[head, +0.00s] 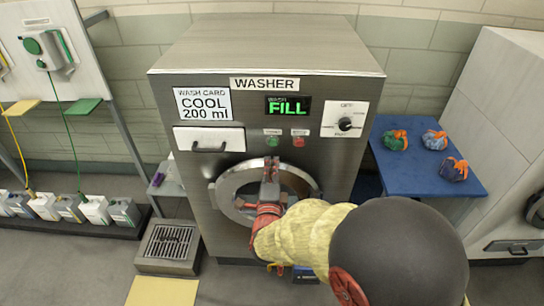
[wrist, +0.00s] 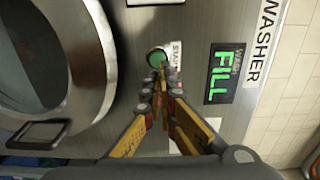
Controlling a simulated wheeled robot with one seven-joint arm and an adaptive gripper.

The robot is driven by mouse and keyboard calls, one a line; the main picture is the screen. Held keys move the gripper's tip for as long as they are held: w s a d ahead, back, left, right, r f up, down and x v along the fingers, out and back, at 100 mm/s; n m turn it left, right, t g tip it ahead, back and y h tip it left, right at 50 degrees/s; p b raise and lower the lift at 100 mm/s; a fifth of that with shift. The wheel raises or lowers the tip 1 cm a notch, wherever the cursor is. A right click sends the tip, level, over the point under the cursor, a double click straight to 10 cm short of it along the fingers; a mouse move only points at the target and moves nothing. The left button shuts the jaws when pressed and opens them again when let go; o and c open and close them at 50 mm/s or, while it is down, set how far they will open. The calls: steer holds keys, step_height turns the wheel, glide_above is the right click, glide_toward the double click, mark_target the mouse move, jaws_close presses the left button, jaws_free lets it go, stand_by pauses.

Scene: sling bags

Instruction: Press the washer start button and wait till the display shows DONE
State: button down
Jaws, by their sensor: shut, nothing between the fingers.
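The washer (head: 262,104) stands straight ahead with its round door closed. Its display (head: 288,106) shows FILL in green; it also shows in the wrist view (wrist: 222,75). In the wrist view the green button (wrist: 158,57) is just beyond my fingertips. My gripper (head: 270,162) is shut and empty, its tips pointing at the button in the wrist view (wrist: 160,72). I cannot tell whether the tips touch the button.
A red button (head: 299,134) sits right of the green one. A dial (head: 345,124) is at the upper right, a detergent drawer (head: 209,140) at the left. A card (head: 204,103) reads COOL 200 ml. A blue table (head: 408,176) at the right holds three small bags.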

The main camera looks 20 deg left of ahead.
steer(key=v, duration=0.5)
steer(key=shift+s+p, duration=0.2)
steer(key=shift+p, duration=0.1)
stand_by(0.5)
steer(key=s+a+f+n+g+y, duration=0.1)
steer(key=s+a+f+n+g, duration=0.1)
steer(key=s+f+n+g, duration=0.4)
steer(key=s+a+f+n+g+y, duration=0.1)
steer(key=a+f+n+g, duration=0.15)
steer(key=f, duration=0.45)
steer(key=s+d+n+g+h, duration=0.1)
steer(key=s+d+n+g, duration=0.35)
steer(key=s+n, duration=0.2)
steer(key=s+d+r+h, duration=0.1)
steer(key=s+d+r, duration=0.2)
steer(key=d+r, duration=0.4)
steer(key=s+d+r+h, duration=0.2)
steer(key=s+d+r, duration=0.2)
steer(key=d, duration=1.2)
steer(key=s+d+r+t+h, duration=0.1)
steer(key=s+d+r, duration=0.3)
steer(key=d+r, duration=0.5)
steer(key=d+h, duration=0.1)
steer(key=d, duration=0.2)
steer(key=shift+r, duration=0.4)
